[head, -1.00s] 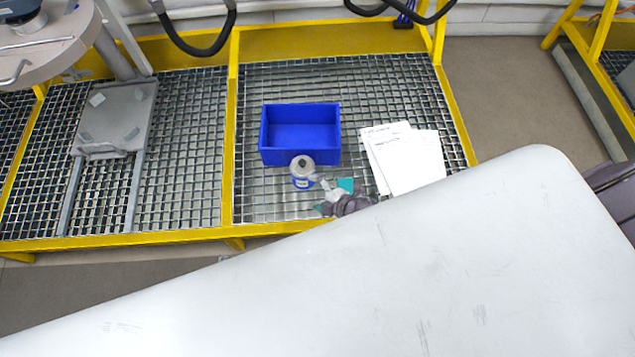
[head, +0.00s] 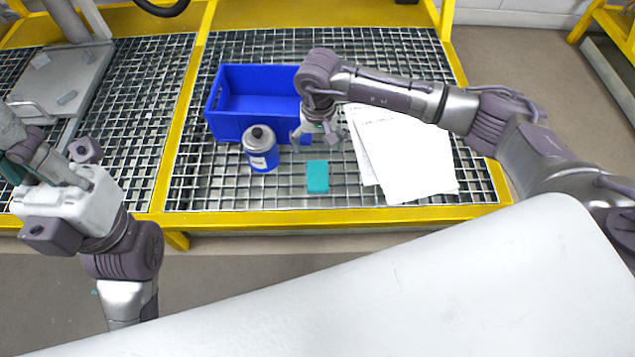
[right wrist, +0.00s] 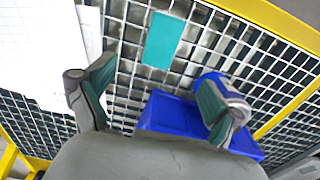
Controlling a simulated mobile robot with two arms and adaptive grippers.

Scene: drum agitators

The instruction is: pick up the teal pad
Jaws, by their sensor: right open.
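The teal pad (head: 317,176) is a small flat block lying on the metal grating, near its yellow front edge. In the right wrist view the pad (right wrist: 163,40) shows in full, beyond the fingers and between their lines. My right gripper (head: 317,142) is open and empty above the grating, just behind the pad in the head view and apart from it. Its two teal-lined fingers (right wrist: 155,88) are spread wide in the right wrist view. My left gripper (head: 14,165) is at the left edge, far from the pad; its fingers are too unclear to judge.
A blue and grey bottle (head: 260,150) stands left of the pad, and an open blue bin (head: 212,118) is behind it. White papers (head: 415,170) lie to the right. A yellow frame (head: 340,217) edges the grating. A white surface (head: 400,290) fills the foreground.

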